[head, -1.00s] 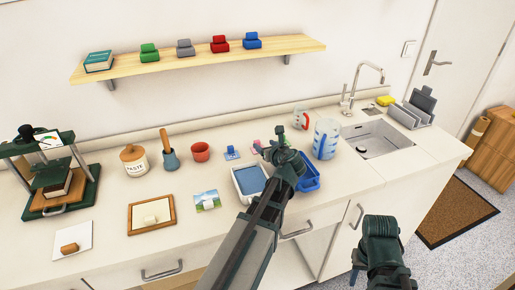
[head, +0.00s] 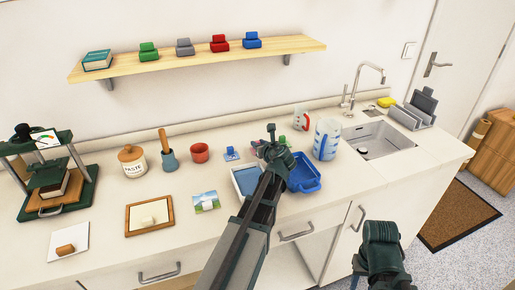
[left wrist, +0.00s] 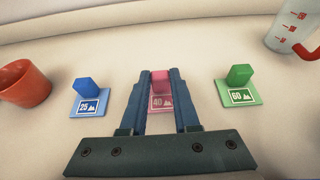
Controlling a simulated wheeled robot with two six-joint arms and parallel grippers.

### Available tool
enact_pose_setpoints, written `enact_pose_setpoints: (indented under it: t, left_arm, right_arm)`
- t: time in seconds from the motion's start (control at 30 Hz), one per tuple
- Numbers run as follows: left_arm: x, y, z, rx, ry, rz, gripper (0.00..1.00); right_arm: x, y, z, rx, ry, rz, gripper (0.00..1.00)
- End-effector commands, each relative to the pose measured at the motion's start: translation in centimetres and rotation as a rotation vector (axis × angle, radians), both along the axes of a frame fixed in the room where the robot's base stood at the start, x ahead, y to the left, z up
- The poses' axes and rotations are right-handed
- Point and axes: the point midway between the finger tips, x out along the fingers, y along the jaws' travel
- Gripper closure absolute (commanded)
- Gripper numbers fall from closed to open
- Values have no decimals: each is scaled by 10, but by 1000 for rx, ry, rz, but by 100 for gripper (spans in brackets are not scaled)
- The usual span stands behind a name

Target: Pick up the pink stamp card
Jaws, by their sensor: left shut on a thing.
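The pink stamp card (left wrist: 161,102), marked 40, is on the counter in the left wrist view, with a pink block (left wrist: 159,76) on it. My left gripper (left wrist: 160,76) is shut on that pink block, one finger on each side. In the head view my left gripper (head: 270,135) is over the back of the counter and hides most of the pink card. My right arm shows at the lower right of the head view, but its fingertips cannot be made out.
A blue card (left wrist: 90,102) marked 25 lies left of the pink one and a green card (left wrist: 240,94) marked 60 lies right. A red cup (left wrist: 24,85) and a measuring jug (left wrist: 291,27) stand farther out. A blue tray (head: 305,175) lies near my left arm.

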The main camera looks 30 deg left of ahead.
Motion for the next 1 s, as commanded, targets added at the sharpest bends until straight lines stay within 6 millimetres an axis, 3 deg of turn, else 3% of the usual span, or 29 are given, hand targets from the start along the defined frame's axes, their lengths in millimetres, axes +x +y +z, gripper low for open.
enact_pose_setpoints:
  t: [0.07,0.57,0.77,1.0]
  left_arm:
    - [0,0,0,0,0,0,100]
    - [0,0,6,0,0,0,100]
    - [0,0,24,0,0,0,100]
    - [0,0,61,0,0,0,100]
  right_arm:
    - [0,0,0,0,0,0,55]
    - [0,0,6,0,0,0,55]
    - [0,0,24,0,0,0,55]
    - [0,0,61,0,0,-1,55]
